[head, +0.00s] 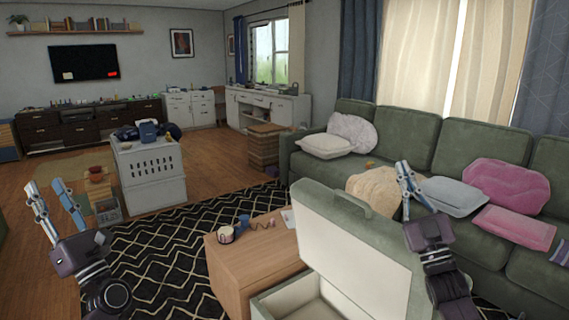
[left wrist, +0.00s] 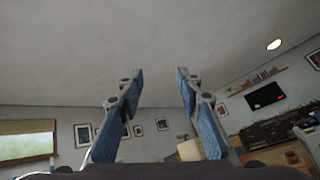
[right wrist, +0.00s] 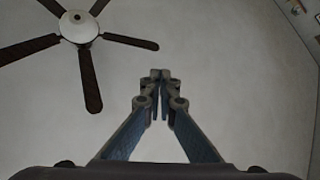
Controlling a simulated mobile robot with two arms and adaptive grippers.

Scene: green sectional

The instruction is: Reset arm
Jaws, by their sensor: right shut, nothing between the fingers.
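My left gripper (head: 52,203) is raised at the left of the head view, pointing up, with its fingers apart. In the left wrist view the blue-padded fingers (left wrist: 160,75) are spread, with nothing between them and the ceiling behind. My right gripper (head: 406,172) is raised at the right of the head view, in front of the green sofa. In the right wrist view its fingertips (right wrist: 160,76) meet with nothing held.
An open pale green storage box (head: 375,252) stands close in front, lid up, beside a wooden table (head: 235,262) bearing small items. The green sofa (head: 409,138) with cushions lines the right. A white crate (head: 153,190) stands at left. The patterned rug (head: 150,248) has clear room.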

